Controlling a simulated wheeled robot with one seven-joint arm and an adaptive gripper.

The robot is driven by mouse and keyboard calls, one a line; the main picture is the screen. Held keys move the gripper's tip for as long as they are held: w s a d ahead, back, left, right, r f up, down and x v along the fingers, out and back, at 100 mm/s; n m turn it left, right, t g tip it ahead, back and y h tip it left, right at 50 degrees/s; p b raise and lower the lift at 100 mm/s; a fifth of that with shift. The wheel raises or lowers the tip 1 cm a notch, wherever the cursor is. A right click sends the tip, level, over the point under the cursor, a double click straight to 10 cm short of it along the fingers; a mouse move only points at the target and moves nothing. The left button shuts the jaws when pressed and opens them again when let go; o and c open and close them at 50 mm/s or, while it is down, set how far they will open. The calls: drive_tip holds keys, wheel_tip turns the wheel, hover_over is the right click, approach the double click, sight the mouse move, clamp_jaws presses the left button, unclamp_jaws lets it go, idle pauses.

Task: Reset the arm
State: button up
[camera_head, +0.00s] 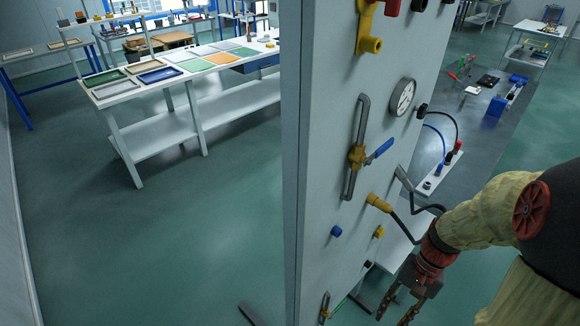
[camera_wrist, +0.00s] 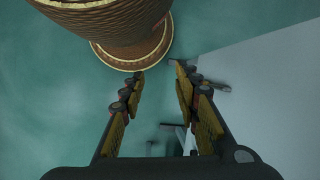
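My gripper (camera_head: 398,304) hangs at the lower right of the head view, in front of the panel fixture (camera_head: 330,120). My arm (camera_head: 480,222) comes in from the right edge. In the wrist view my gripper (camera_wrist: 160,105) points down, its two fingers apart with nothing between them. The panel's pale face (camera_wrist: 265,85) shows at the right of that view. My gripper appears apart from the panel; the exact gap cannot be told.
The panel carries a gauge (camera_head: 402,97), a blue-handled valve (camera_head: 378,151) and a yellow connector (camera_head: 378,203) with a black cable. A grey table (camera_head: 475,135) stands behind it. A white bench (camera_head: 190,125) with trays stands at the left; open green floor (camera_head: 190,240) lies before it.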

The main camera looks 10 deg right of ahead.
drive_tip(key=a+r+n+t+h+p, duration=0.1)
drive_tip(key=a+r+n+t, duration=0.3)
drive_tip(key=r, duration=0.8)
drive_tip(key=a+r+n+t+h+p, duration=0.1)
drive_tip(key=a+r+n+t+h, duration=0.1)
drive_tip(key=a+r, duration=0.6)
wheel_tip(320, 180, up, 5)
drive_tip(key=n+t, duration=0.1)
drive_tip(key=n, duration=0.1)
drive_tip(key=shift+w+a+f+n+t+h, duration=0.2)
drive_tip(key=shift+a+n+t+h, duration=0.15)
drive_tip(key=shift+n+t+h, duration=0.05)
